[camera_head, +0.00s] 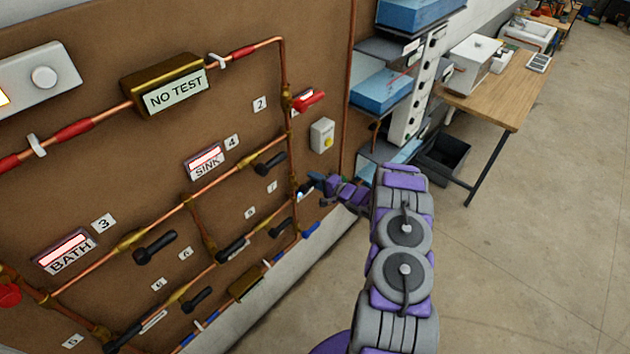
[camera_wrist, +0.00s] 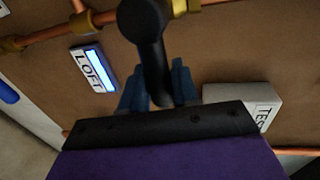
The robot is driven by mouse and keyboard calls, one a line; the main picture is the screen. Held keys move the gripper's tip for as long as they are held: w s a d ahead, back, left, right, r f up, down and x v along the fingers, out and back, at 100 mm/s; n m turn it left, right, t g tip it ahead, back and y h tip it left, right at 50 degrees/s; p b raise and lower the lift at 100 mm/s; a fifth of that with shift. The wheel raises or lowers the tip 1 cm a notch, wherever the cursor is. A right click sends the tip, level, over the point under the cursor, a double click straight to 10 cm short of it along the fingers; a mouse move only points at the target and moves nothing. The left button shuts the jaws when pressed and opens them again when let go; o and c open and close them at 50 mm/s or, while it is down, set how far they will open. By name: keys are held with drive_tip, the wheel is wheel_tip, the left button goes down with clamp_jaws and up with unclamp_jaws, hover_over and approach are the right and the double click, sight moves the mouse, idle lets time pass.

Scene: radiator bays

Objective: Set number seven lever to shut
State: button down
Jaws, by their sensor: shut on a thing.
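My gripper (camera_head: 318,184) is at the right edge of the brown board, beside a small tag (camera_head: 272,187) that seems to read 7. In the wrist view my gripper (camera_wrist: 160,88) has its blue fingers closed on both sides of a black lever (camera_wrist: 152,50). The lever's round pivot end is at the top, by a brass fitting, and its handle runs down between the fingers, roughly across the copper pipe (camera_wrist: 48,34). In the head view my gripper largely hides this lever.
A lit LOFT sign (camera_wrist: 93,69) and a pale TEST box (camera_wrist: 245,95) flank the lever. Other black levers (camera_head: 270,163) and a red lever (camera_head: 308,100) stick out from the board nearby. Shelves with blue boxes (camera_head: 380,95) stand right of the board. Floor (camera_head: 540,220) is open at right.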

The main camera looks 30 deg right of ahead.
drive_tip(key=shift+d, duration=0.15)
drive_tip(key=c, duration=1.2)
unclamp_jaws()
drive_tip(key=shift+f, duration=0.1)
drive_tip(key=shift+o, duration=1.1)
drive_tip(key=shift+w+d+f, duration=0.1)
drive_tip(key=shift+w+d, duration=0.05)
drive_tip(key=shift+d, duration=0.1)
drive_tip(key=shift+s+r, duration=0.2)
drive_tip(key=shift+s, duration=0.3)
drive_tip(key=b+v, duration=0.1)
drive_tip(key=v, duration=1.5)
drive_tip(key=shift+s+d, duration=0.2)
drive_tip(key=shift+d+f, duration=0.1)
